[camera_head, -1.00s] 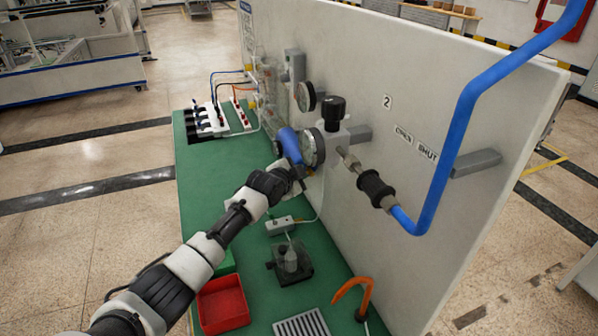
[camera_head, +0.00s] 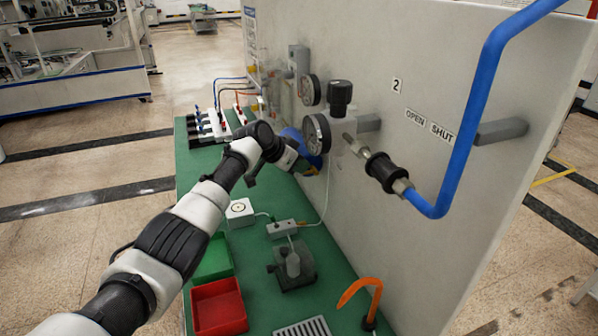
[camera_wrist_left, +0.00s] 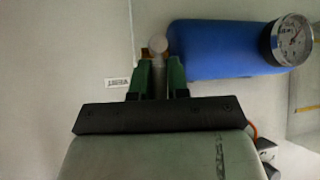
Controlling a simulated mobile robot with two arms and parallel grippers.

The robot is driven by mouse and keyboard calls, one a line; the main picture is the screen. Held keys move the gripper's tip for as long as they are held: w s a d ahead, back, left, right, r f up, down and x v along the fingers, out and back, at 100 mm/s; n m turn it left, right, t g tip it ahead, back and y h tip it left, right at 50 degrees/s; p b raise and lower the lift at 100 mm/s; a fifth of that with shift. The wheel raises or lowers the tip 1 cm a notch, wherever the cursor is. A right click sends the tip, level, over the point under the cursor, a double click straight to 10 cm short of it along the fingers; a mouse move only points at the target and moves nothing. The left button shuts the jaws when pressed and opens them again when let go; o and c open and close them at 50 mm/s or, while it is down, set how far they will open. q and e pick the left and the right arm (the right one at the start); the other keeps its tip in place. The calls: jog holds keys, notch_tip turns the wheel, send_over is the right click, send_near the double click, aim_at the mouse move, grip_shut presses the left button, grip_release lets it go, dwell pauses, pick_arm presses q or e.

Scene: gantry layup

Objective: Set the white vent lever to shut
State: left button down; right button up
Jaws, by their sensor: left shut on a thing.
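A pale grey-white lever with a rounded end (camera_wrist_left: 158,46) shows in the left wrist view, standing between the two green fingers of my left gripper (camera_wrist_left: 159,78). The fingers are shut on it. In the head view my left gripper (camera_head: 308,169) is close to the panel, below the front gauge and the blue cylinder. The lever is hidden there by the gripper and the cylinder. A small label (camera_wrist_left: 117,82) lies left of the fingers in the wrist view; I cannot read it surely. My right gripper is not in view.
The blue cylinder (camera_wrist_left: 215,49) is close beside the fingers, with a gauge (camera_wrist_left: 291,40) at its right. The head view shows OPEN and SHUT labels (camera_head: 428,124), a blue pipe (camera_head: 464,140) and a red tray (camera_head: 218,307) on the green bench (camera_head: 335,275).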

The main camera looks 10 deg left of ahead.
pick_arm(q)
jog(key=shift+f, duration=0.2)
dwell(0.4)
jog(key=c, duration=1.2)
grip_release()
jog(key=shift+o, duration=0.4)
jog(key=shift+r, duration=0.2)
jog(key=shift+f, duration=0.1)
